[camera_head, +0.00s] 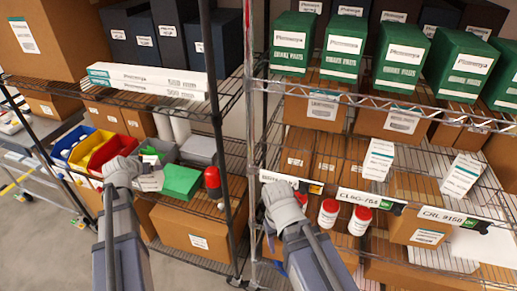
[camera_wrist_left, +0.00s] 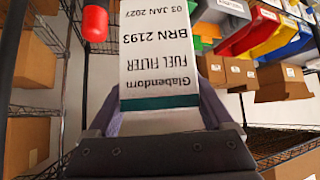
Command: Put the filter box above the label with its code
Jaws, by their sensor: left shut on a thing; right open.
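The filter box (camera_wrist_left: 158,75) is white with a teal band and reads "Glabendorn FUEL FILTER BRN 2193", upside down in the left wrist view. My left gripper (camera_head: 124,172) is shut on it, in front of the left rack; a white printed face (camera_head: 150,181) beside the gripper appears to be this box. Shelf-edge labels on the right rack read roughly "CLAG-784" (camera_head: 358,197) and "CRL 9150" (camera_head: 443,216). A third label (camera_head: 279,178) is partly hidden and unreadable. My right gripper (camera_head: 284,203) is open and empty just below that label.
Two white boxes (camera_head: 378,160) (camera_head: 461,175) stand on the shelf behind the labels. Red-capped jars (camera_head: 328,213) sit below it. Colored bins (camera_head: 108,150), a green box (camera_head: 181,182) and a red cylinder (camera_head: 212,182) are on the left rack. A rack post (camera_head: 249,130) separates the racks.

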